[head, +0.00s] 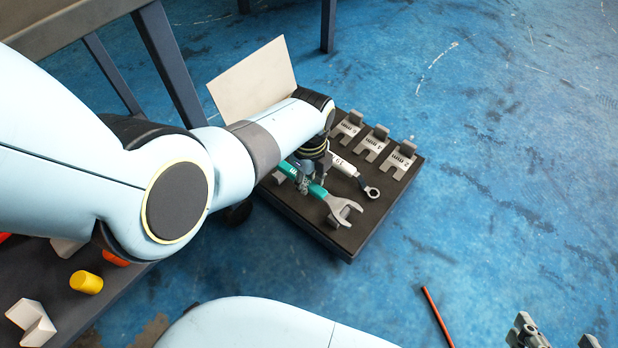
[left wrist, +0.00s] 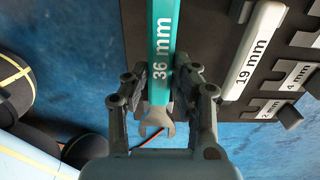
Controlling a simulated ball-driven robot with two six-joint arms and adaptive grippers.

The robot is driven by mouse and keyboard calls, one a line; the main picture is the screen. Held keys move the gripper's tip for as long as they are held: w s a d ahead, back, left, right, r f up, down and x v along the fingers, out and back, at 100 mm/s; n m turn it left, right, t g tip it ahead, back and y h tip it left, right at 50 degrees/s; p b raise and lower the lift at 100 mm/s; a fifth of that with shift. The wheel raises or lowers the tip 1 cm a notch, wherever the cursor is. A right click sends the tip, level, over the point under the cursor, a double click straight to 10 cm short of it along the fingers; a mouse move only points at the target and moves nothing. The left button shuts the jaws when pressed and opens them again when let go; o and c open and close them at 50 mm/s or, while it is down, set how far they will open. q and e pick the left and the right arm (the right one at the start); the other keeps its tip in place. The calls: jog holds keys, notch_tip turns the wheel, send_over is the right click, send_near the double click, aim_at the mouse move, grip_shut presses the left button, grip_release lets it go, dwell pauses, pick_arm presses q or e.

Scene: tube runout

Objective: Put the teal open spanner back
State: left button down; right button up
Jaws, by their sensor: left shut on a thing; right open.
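The teal open spanner (head: 318,191) has a grey open jaw and lies over the dark board (head: 344,241) near its front left edge. In the left wrist view its handle (left wrist: 161,45) reads "36 mm" and its jaw points down the picture. My left gripper (head: 312,178) is shut on the handle near the jaw end, with one finger on each side. Grey holder parts show near the spanner; whether it sits in them or just above is unclear. My right gripper (head: 555,339) is open at the bottom right, partly cut off and away from the board.
A white-handled 19 mm ring spanner (head: 345,166) lies beside the teal one. Several grey labelled holders (head: 401,160) stand along the board's far side. A pale panel (head: 252,78) stands behind. A yellow cylinder (head: 86,282) and white block (head: 30,322) are at left. A red rod (head: 437,318) lies lower right.

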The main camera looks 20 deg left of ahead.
pick_arm(q)
jog(key=shift+f, duration=0.15)
pick_arm(e)
jog(key=shift+f, duration=0.15)
pick_arm(q)
jog(key=shift+f+b, duration=0.3)
jog(key=shift+f, duration=0.05)
pick_arm(e)
jog(key=shift+s+f, duration=0.15)
jog(key=shift+f, duration=0.1)
pick_arm(q)
jog(key=shift+f+b, duration=0.3)
jog(key=shift+f, duration=0.2)
pick_arm(e)
jog(key=shift+s+f, duration=0.1)
jog(key=shift+f, duration=0.3)
pick_arm(q)
jog(key=c, duration=0.5)
grip_release()
jog(key=shift+r, duration=0.15)
pick_arm(e)
jog(key=shift+r, duration=0.15)
pick_arm(q)
jog(key=shift+r+p, duration=2.65)
jog(key=shift+r, duration=0.3)
pick_arm(e)
notch_tip(320, 180, up, 6)
jog(key=w, duration=0.2)
jog(key=shift+r+t, duration=0.15)
jog(key=shift+t, duration=0.15)
